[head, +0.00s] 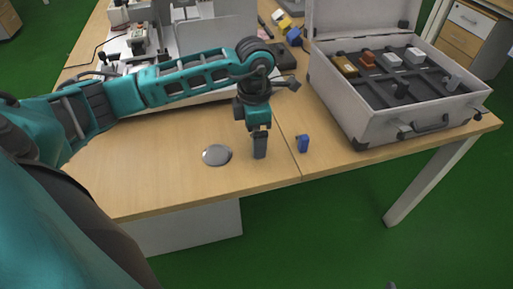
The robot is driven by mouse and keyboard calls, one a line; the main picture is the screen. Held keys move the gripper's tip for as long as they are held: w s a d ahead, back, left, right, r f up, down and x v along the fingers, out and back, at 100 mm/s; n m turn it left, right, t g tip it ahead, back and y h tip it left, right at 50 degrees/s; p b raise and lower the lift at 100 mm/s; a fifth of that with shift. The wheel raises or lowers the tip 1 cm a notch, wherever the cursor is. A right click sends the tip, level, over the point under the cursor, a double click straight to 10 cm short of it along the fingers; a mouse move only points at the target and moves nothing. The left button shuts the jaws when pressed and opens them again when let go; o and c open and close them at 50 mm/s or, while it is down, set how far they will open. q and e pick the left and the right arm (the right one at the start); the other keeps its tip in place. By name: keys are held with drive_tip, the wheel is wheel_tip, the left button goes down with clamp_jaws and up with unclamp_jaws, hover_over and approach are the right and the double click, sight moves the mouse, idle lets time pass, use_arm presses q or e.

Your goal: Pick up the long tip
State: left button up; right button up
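I cannot tell for certain which thing is the long tip. The open grey case (375,128) on the right holds several small pieces: a tan one (345,66), an orange one (367,59), white ones (392,60), a dark knob-like one (401,88) and a pale upright one (452,82). A small blue block (302,143) stands on the table. My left gripper (260,147) points down close to the tabletop, just left of the blue block and apart from it. Its fingers look like one dark block from here, so their opening is hidden. My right gripper is not in view.
A round silver disc (216,155) lies on the wooden table (150,180) left of my gripper. Testing equipment (137,40) stands at the back left. Yellow and blue pieces (288,28) lie at the back. The table's front edge is close, with green floor beyond.

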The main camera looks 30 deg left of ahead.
use_arm(q)
drive_tip(key=shift+f, duration=0.7)
drive_tip(key=shift+c, duration=0.2)
drive_tip(key=c, duration=0.8)
drive_tip(key=shift+c, duration=1)
drive_tip(key=shift+r, duration=0.1)
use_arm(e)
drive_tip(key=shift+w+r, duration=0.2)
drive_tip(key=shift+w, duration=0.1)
